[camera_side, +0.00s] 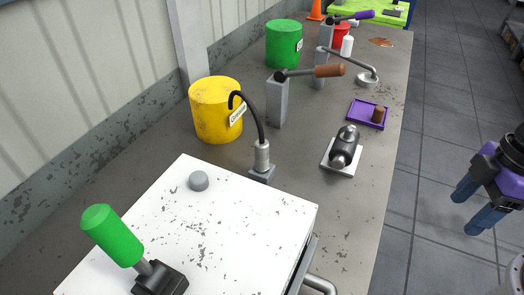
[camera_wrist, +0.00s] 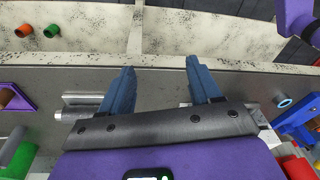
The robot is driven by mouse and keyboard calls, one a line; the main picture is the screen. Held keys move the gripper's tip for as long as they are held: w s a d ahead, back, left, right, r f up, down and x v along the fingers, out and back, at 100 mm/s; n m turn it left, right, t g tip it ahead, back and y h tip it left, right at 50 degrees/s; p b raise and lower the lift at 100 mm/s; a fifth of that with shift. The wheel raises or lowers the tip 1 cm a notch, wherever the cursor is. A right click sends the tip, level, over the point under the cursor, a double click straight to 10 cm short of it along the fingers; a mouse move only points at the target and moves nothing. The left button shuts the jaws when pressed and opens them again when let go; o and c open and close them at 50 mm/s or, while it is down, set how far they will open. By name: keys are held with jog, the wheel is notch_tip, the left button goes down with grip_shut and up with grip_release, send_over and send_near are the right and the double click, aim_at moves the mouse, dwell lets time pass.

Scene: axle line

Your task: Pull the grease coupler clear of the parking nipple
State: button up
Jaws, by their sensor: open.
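The grease coupler (camera_side: 262,155) is a grey metal cylinder with a black hose (camera_side: 258,112) arching up and left from its top. It stands upright on a small grey block (camera_side: 262,175) on the bench. The parking nipple is not visible; the coupler seems to cover it. My gripper (camera_side: 467,212), with blue fingers and a purple body, is at the far right of the side view, beyond the bench edge and well apart from the coupler. It is open and empty. In the wrist view its two fingers (camera_wrist: 160,68) are spread apart; I cannot identify the coupler there.
A yellow drum (camera_side: 212,112) stands behind the coupler. A white-topped box (camera_side: 215,235) with a green-handled lever (camera_side: 112,235) is in front. A lever post (camera_side: 277,102), a dark cylinder fixture (camera_side: 345,145) and a purple tray (camera_side: 357,112) lie farther along the bench.

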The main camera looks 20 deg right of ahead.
jog(key=w+a+f+m+t+y, duration=0.1)
jog(key=w+a+y, duration=0.15)
jog(key=a, duration=0.45)
jog(key=w+a+f+m+t+y, duration=0.2)
jog(key=w+a, duration=0.2)
jog(key=a, duration=0.3)
jog(key=m+t, duration=0.3)
jog(key=t, duration=0.5)
send_near(256, 152)
jog(key=shift+d+f+x, duration=0.2)
jog(key=shift+d+x, duration=0.05)
jog(key=shift+x, duration=1.75)
jog(key=shift+d+f+x, duration=0.2)
jog(key=shift+d+x, duration=0.1)
jog(key=shift+x, duration=1.75)
jog(key=shift+d+f+x, duration=0.2)
jog(key=shift+d+x, duration=0.05)
jog(key=shift+x, duration=1.75)
jog(key=shift+w, duration=0.15)
jog(key=shift+t+y, duration=0.25)
jog(key=shift+t, duration=0.05)
jog(key=c, duration=1.1)
jog(key=shift+r, duration=0.1)
